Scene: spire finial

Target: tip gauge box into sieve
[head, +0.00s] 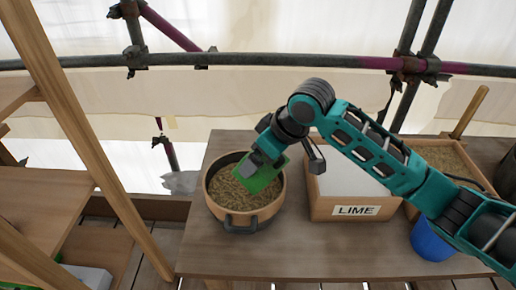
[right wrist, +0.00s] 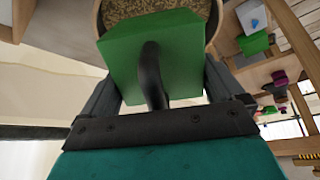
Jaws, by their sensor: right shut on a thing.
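The gauge box (head: 262,180) is green and my right gripper (head: 256,164) is shut on it. In the right wrist view the gauge box (right wrist: 172,55) sits between the two fingers, with a dark curved handle (right wrist: 151,75) facing the camera. The box is tilted over the sieve (head: 227,213), a round pan with a wooden-coloured rim and dark handles. Coarse brown-green grain lies in the sieve; it also shows in the right wrist view (right wrist: 116,8). The inside of the box is hidden, so I cannot tell what it holds. My left gripper is out of view.
A wooden box labelled LIME (head: 355,211) with white content stands right of the sieve. Behind my right arm are a sand-coloured tray (head: 450,158) and a blue bucket (head: 428,243). Scaffold poles (head: 240,59) cross behind the table (head: 300,262). The table's front is clear.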

